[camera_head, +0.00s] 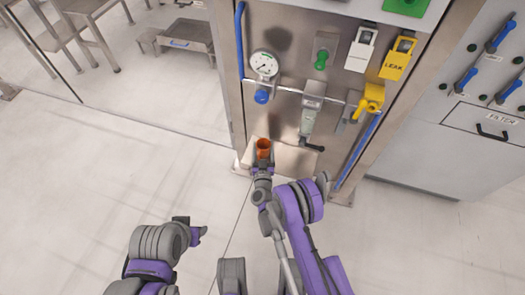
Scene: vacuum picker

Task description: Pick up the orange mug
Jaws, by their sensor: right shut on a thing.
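The orange mug (264,148) is near the middle of the head view, in front of the lower part of a metal panel. My right gripper (263,159) is at the mug, its fingers on either side of it, shut on it. The mug looks upright, its open top facing me. The lower part of the mug is hidden by the gripper. My left arm is at the lower left, with its gripper (198,234) pointing right, away from the mug; its fingers are too small to tell open from shut.
A beige ledge or box (292,160) lies behind the mug at the foot of the metal panel (285,100). The panel carries a gauge (264,64), valves and a black-tipped lever (312,147). A grey cabinet (440,140) stands at right.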

